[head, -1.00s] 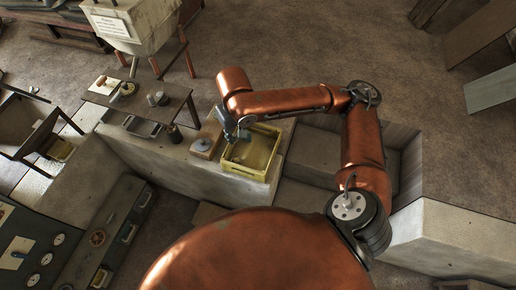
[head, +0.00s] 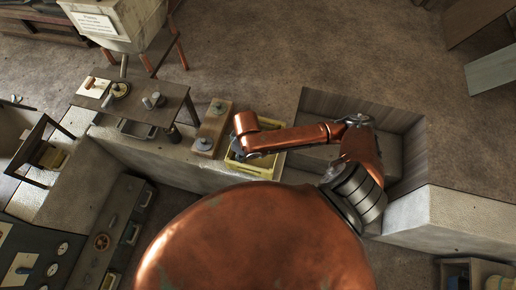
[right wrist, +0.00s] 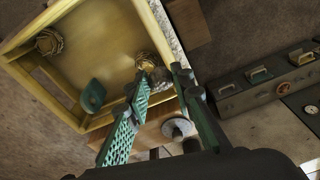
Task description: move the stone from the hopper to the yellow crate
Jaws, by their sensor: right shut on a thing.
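The yellow crate (head: 266,171) stands on the stone ledge in the head view, partly hidden by my right arm. Its rim and inside fill the upper left of the right wrist view (right wrist: 38,87). Inside it are a teal piece (right wrist: 93,96) and two brownish coil-like things (right wrist: 48,42). My right gripper (right wrist: 160,77) is at the crate's edge, shut on a small greyish thing that looks like the stone (right wrist: 159,79), mostly hidden between the fingertips. The pale hopper (head: 118,22) stands at the upper left on reddish legs. My left gripper is not in view.
A wooden block with two round knobs (head: 212,130) stands directly left of the crate. A dark table (head: 165,112) with small parts stands further left. A control panel (head: 97,240) is at lower left. The floor beyond the ledge is open.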

